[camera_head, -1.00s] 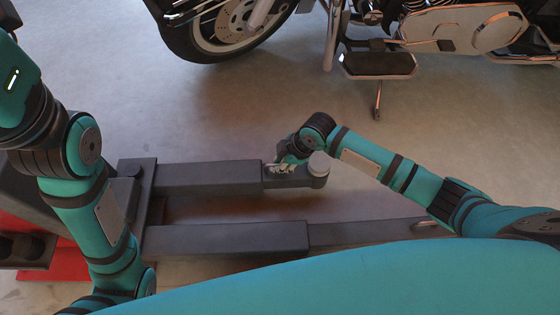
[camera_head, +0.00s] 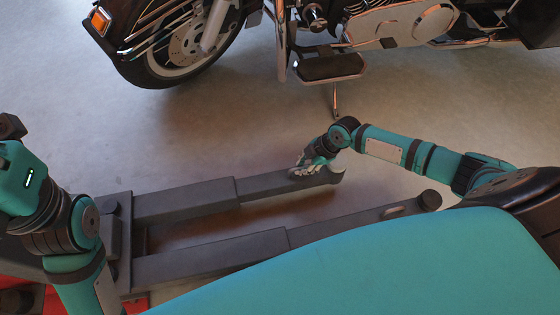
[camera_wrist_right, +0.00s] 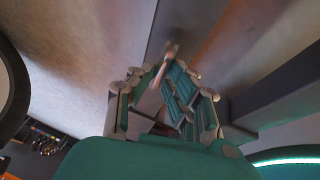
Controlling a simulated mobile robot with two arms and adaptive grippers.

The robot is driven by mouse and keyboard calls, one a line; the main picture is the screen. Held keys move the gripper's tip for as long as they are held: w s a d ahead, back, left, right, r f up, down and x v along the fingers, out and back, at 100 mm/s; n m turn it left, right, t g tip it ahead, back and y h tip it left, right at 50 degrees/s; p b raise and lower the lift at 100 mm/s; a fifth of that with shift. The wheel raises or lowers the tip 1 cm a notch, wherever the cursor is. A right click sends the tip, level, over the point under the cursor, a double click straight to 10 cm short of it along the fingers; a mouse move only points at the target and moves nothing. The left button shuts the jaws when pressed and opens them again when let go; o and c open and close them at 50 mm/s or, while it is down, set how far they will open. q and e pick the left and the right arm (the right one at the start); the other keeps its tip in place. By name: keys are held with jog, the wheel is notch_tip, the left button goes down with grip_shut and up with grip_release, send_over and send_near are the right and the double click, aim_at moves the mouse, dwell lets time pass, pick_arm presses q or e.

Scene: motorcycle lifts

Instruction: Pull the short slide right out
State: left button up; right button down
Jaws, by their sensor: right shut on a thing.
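The lift's far arm has a dark grey outer tube (camera_head: 185,202) and a slide (camera_head: 262,186) reaching out of it to the right. About as much slide shows as tube. My right gripper (camera_head: 310,170) is at the slide's outer end, shut on a small handle on it. In the right wrist view the fingers (camera_wrist_right: 166,100) close around the handle (camera_wrist_right: 166,62), with the slide (camera_wrist_right: 185,22) beyond. The fingers partly hide the grip. My left arm is at the left edge of the head view; its gripper is not seen.
The near lift arm (camera_head: 215,255) runs alongside, its own slide (camera_head: 350,222) reaching right to a round pad (camera_head: 429,200). My teal body covers the lower right. A motorcycle (camera_head: 330,65) stands behind. Clear floor (camera_head: 130,135) lies between it and the lift.

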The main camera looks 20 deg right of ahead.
jog(key=shift+s+d, duration=0.25)
jog(key=shift+d, duration=0.85)
jog(key=shift+s+d, duration=0.2)
jog(key=shift+d, duration=0.85)
jog(key=c, duration=1.3)
grip_release()
jog(key=shift+c, duration=0.2)
jog(key=v, duration=1.2)
